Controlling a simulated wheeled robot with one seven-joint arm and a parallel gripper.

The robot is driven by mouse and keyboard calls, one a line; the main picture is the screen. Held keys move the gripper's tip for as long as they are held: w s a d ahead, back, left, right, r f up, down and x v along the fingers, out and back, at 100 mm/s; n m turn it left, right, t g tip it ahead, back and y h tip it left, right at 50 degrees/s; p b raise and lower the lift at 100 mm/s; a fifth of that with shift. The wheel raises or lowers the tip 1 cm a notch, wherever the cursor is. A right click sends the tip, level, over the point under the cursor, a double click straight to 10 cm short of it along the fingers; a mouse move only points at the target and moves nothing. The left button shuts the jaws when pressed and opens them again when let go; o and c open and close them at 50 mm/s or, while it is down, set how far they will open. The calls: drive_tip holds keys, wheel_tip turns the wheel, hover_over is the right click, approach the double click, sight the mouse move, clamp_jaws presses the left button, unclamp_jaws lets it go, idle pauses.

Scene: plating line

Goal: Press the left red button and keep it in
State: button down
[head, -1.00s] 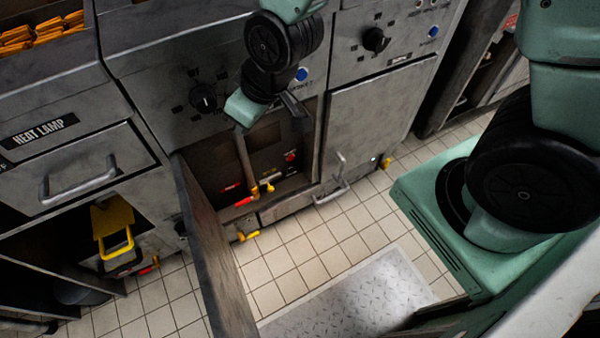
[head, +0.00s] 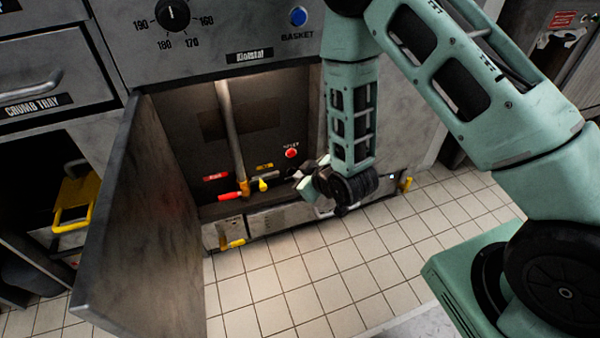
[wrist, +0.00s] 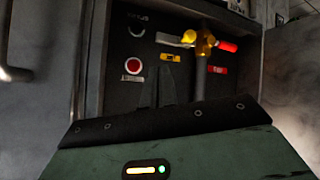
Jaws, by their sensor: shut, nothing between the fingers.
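One red button (head: 291,153) shows on the dark back wall inside the open cabinet bay; it also shows in the wrist view (wrist: 133,67), left of the yellow valve. Its small label is hard to read. No second red button is in view. My gripper (head: 298,175) is shut and empty at the right side of the bay opening, a little below the red button in the head picture. It looks apart from the button.
The bay's door (head: 150,225) stands open on the left. A pipe (head: 230,125) comes down to a yellow valve (head: 246,188) with a red handle (head: 230,196). Above are a dial (head: 172,14) and a blue button (head: 298,16). The tiled floor (head: 290,280) in front is clear.

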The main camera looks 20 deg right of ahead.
sight(291, 153)
drive_tip(key=f, duration=0.1)
drive_tip(key=d+f, duration=0.1)
drive_tip(key=f+b, duration=0.1)
drive_tip(key=shift+s+d+f, duration=0.1)
drive_tip(key=shift+s+d, duration=0.2)
drive_tip(key=shift+d, duration=0.05)
drive_tip(key=shift+w, duration=4.4)
drive_tip(key=shift+w, duration=0.15)
drive_tip(key=shift+w, duration=0.15)
drive_tip(key=shift+w+t, duration=0.2)
drive_tip(key=shift+t, duration=0.1)
